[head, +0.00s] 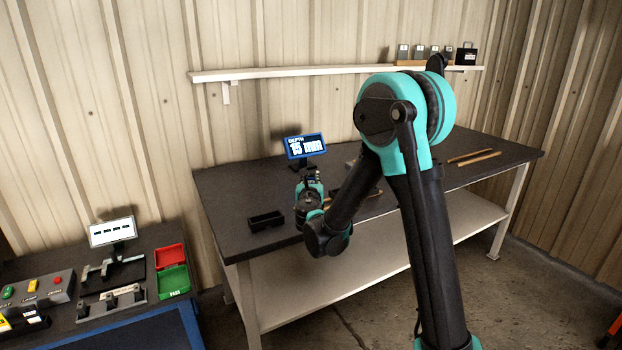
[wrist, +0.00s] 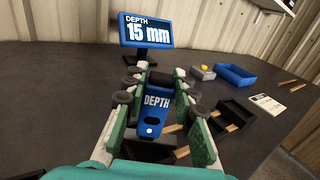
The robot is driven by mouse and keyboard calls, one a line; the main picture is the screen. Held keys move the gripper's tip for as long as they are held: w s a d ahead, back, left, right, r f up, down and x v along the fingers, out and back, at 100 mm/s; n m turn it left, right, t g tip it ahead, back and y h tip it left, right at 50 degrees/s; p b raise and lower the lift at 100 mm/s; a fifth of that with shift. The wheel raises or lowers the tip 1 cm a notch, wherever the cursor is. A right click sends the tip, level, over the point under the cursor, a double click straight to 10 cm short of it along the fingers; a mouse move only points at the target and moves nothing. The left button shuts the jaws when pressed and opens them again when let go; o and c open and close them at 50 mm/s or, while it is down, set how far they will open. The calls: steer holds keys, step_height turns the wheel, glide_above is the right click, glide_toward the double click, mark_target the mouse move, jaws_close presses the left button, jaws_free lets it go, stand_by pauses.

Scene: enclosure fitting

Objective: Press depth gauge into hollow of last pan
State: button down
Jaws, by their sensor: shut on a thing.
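My gripper (wrist: 160,84) is shut on the blue depth gauge (wrist: 154,112), which is marked DEPTH and sits between the two fingers. In the head view my gripper (head: 310,182) is low over the dark bench, and the gauge is too small to make out there. A black pan (wrist: 150,150) lies below the gauge in the wrist view, partly hidden by the gauge and fingers. I cannot tell whether the gauge touches it. Another black pan (wrist: 240,115) stands to the right. The display (wrist: 148,32) reads DEPTH 15 mm; it also shows in the head view (head: 305,146).
A black open tray (head: 266,220) stands left of my gripper. Wooden strips (wrist: 232,127) lie by the pans. A wall shelf (head: 330,72) hangs above the bench.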

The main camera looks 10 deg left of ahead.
steer(key=shift+r, duration=3.5)
